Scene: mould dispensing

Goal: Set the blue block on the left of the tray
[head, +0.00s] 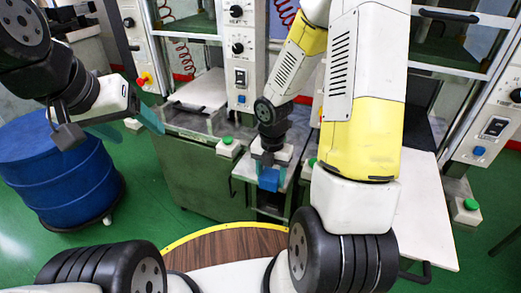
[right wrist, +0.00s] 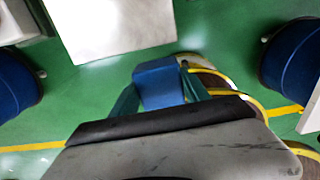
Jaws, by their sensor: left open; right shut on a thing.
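The blue block (head: 268,181) is between the fingers of my right gripper (head: 266,168), below the dark wrist near the middle of the head view. In the right wrist view, the block (right wrist: 160,85) sits between the two teal fingers, apart from the white surface and over green floor. My left gripper (head: 128,127) is open and empty at the upper left, above a blue drum. A brown wood-grain surface with a yellow rim (head: 225,243) lies at the bottom middle; I cannot tell whether it is the tray.
A blue drum (head: 60,172) stands on the green floor at left. Machine cabinets (head: 205,180) with white panels and green buttons line the back. A white board (head: 420,205) is at right. The green floor (head: 175,222) is bare between drum and cabinet.

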